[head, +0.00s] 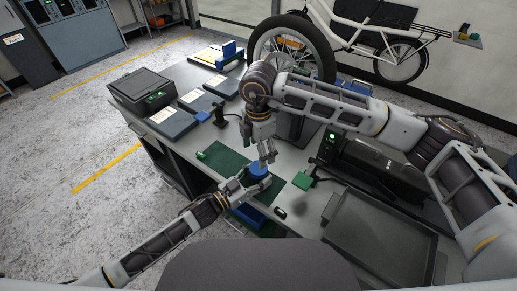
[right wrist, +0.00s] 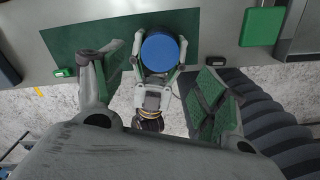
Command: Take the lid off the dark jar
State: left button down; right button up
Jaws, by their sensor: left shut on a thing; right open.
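The jar's round blue lid (head: 259,169) shows over the green mat (head: 225,161) in the head view, and from above in the right wrist view (right wrist: 160,52). The dark body under it is mostly hidden by the lid and fingers. My left gripper (head: 250,180) comes from the lower left and is shut around the jar, one finger on each side in the right wrist view (right wrist: 160,62). My right gripper (head: 265,155) points down just above the lid, open.
A grey tray (head: 383,237) lies at the workbench's right front. A green block (head: 302,182) stands right of the mat. A blue bin (head: 248,216) is at the front edge. Flat grey cases (head: 172,121) and a black box (head: 142,90) fill the left. A bike wheel (head: 290,50) stands behind.

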aim_at(259, 175)
jog(key=shift+f, duration=0.2)
jog(key=shift+f, duration=3.85)
jog(key=shift+c, duration=0.5)
jog(key=c, duration=1)
jog(key=shift+n, duration=0.3)
